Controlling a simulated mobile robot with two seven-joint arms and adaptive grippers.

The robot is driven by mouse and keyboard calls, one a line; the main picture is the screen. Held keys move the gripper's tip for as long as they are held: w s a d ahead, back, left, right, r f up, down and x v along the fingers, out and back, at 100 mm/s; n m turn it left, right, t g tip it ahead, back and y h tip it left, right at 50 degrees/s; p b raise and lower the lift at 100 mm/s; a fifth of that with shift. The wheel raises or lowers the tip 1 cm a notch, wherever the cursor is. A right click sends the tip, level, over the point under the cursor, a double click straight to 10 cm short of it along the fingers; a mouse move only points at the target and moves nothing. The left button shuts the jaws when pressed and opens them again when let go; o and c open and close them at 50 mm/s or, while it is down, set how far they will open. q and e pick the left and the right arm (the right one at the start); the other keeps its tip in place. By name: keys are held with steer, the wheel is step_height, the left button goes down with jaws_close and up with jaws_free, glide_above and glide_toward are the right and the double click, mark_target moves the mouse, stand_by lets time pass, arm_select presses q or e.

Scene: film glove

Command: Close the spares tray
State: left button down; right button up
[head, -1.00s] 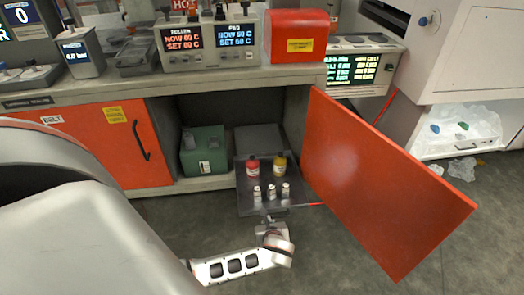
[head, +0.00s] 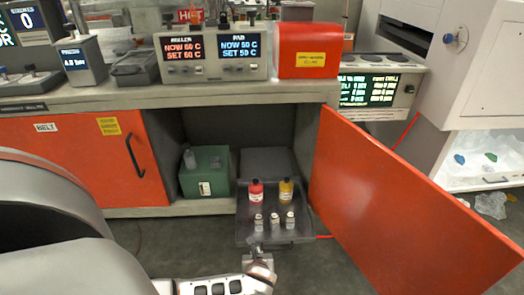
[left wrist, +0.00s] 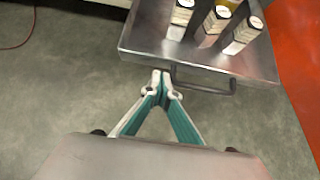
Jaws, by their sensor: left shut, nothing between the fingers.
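The spares tray (head: 243,228) is a dark metal tray, drawn out of the open cabinet below the bench. The head view shows this gripper (head: 257,250) in front of the tray. My right gripper is not in view.
The orange cabinet door (head: 410,205) stands wide open right of the tray. A green box (head: 205,172) sits inside the cabinet, left of the tray. A closed orange door (head: 80,160) is further left. Bare floor lies in front.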

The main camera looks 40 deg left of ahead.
arm_select(q)
steer(key=shift+w+a+r, duration=0.2)
steer(key=shift+w+a, duration=0.6)
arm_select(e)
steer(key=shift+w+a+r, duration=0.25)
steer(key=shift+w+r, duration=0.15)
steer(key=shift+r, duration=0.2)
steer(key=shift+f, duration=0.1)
